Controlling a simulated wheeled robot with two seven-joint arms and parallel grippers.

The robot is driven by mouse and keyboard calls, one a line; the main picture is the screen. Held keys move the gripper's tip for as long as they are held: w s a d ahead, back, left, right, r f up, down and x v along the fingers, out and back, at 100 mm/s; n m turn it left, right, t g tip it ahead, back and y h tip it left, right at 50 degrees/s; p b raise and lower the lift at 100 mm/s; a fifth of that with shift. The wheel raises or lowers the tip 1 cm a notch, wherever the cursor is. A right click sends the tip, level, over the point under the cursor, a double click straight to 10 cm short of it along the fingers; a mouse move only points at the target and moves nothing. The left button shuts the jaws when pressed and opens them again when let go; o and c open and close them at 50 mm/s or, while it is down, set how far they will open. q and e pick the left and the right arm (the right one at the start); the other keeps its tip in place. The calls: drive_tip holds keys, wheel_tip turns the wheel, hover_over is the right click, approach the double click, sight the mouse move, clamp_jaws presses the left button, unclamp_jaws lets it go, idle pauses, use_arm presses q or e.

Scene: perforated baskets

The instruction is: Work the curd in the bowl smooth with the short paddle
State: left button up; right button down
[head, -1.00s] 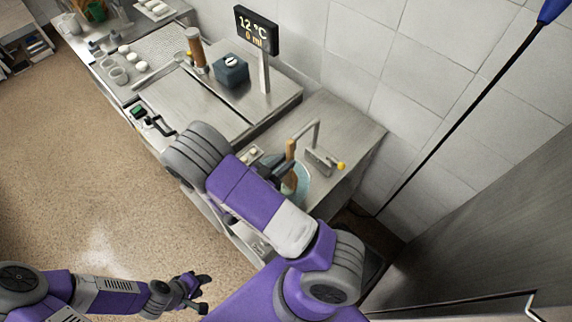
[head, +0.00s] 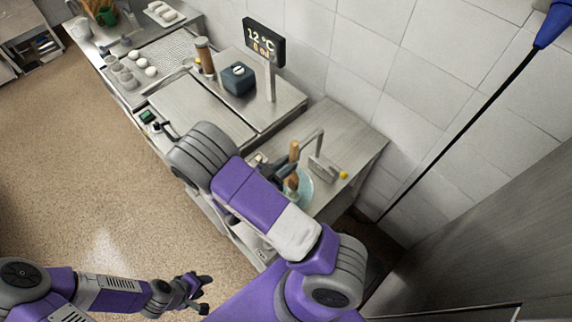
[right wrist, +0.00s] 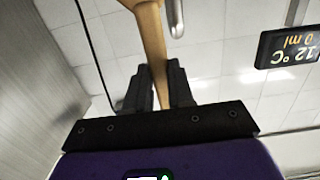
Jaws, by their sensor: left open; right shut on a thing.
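The short paddle (head: 294,152) is wooden and stands roughly upright over the bowl, beside the tap. My right gripper (right wrist: 162,88) is shut on the paddle's shaft, which also shows in the right wrist view (right wrist: 152,38). In the head view my right arm partly covers this gripper. The pale blue bowl (head: 306,188) sits in the sink area, with its near side hidden behind my arm. The curd cannot be made out, nor whether the paddle touches it. My left gripper (head: 198,290) is open and empty, low over the floor and far from the bowl.
A bent metal tap (head: 318,143) rises close beside the paddle. Left along the counter are a dark blue box (head: 239,78), a display on a post (head: 264,42) and a brown cylinder (head: 205,57). The tiled wall closes off the back. The steel counter's middle (head: 203,110) is clear.

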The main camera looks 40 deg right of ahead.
sight(291, 153)
wheel_tip(291, 153, up, 3)
drive_tip(key=shift+f+p, duration=0.2)
drive_tip(key=shift+p, duration=0.65)
drive_tip(key=shift+r, duration=1.1)
